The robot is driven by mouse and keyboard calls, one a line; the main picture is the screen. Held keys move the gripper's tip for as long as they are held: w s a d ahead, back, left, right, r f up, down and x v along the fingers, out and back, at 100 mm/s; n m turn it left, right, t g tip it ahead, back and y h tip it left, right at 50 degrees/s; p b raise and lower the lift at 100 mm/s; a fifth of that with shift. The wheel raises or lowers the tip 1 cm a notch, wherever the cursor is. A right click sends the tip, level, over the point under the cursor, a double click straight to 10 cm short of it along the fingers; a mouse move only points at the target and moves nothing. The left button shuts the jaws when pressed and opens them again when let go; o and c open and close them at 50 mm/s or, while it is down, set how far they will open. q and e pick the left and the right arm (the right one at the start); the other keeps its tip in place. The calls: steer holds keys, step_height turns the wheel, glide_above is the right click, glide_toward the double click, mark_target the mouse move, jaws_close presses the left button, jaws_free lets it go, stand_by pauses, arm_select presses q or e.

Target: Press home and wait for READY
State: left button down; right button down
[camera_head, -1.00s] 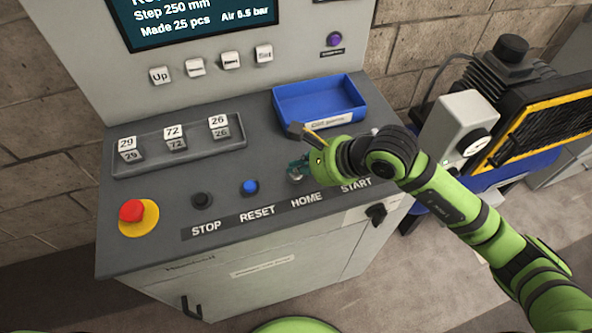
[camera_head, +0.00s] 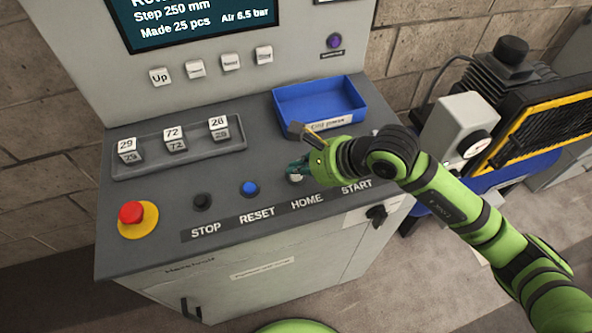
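The HOME button (camera_head: 295,179) is a pale round button behind the HOME label on the sloped grey panel, partly covered by my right gripper. My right gripper (camera_head: 297,167) comes in from the right, with its teal fingertips right at the button; whether they touch it cannot be seen. Its finger opening is too small and hidden to judge. The dark screen (camera_head: 190,18) shows "Step 250 mm", "Made 25 pcs" and "Air 6.5 bar". Its top line is cut off by the frame edge, and no READY text is in view. My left gripper is not in view.
A red emergency stop (camera_head: 131,213), black STOP button (camera_head: 203,201) and blue RESET button (camera_head: 249,188) sit to the left. A blue tray (camera_head: 290,115) is behind my gripper. A grey tray (camera_head: 215,150) holds number blocks. START's button is hidden by my arm.

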mark_target(299, 176)
steer(key=shift+r, duration=0.45)
steer(key=shift+r+p, duration=1.45)
steer(key=shift+r, duration=1.1)
steer(key=shift+f, duration=0.1)
